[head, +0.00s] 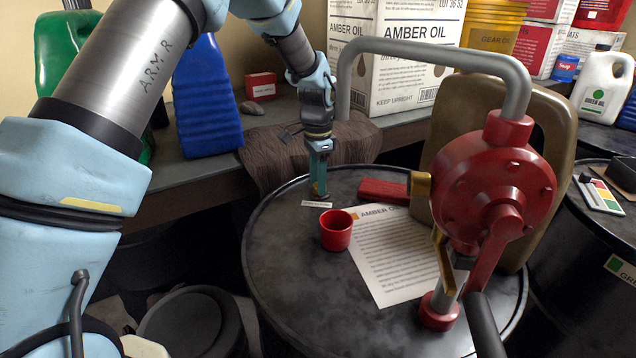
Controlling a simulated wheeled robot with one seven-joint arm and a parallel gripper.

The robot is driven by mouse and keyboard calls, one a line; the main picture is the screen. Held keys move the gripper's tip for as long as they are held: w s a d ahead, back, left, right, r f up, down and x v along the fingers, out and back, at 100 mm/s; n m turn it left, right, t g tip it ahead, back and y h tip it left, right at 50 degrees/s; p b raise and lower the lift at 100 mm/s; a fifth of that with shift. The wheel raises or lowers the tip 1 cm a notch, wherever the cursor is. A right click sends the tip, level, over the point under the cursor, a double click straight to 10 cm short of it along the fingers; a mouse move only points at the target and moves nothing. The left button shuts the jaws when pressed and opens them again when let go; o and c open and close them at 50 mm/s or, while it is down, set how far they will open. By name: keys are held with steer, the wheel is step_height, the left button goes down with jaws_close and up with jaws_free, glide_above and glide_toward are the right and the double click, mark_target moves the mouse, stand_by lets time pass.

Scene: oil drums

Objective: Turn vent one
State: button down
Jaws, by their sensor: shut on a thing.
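My gripper (318,188) points straight down at the far left part of the black drum's top (290,260). Its teal fingers are shut on a small fitting, which I take to be vent one (316,188). Only a little brownish colour of it shows between the fingertips; the rest is hidden. A small white label strip (318,204) lies on the drum top just in front of it, too small to read.
A red cup (337,230), a printed sheet (395,255) and a red block (384,191) lie on the drum top. A red hand pump (492,185) with a bent grey pipe (430,48) stands at the right. A brown cloth (270,160) hangs over the bench behind my gripper.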

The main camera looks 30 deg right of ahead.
steer(key=shift+m, duration=1.6)
steer(key=shift+w, duration=0.1)
steer(key=shift+c, duration=2)
jaws_free()
steer(key=shift+r, duration=0.15)
step_height(320, 180, up, 10)
steer(key=b, duration=0.2)
steer(key=shift+r, duration=0.25)
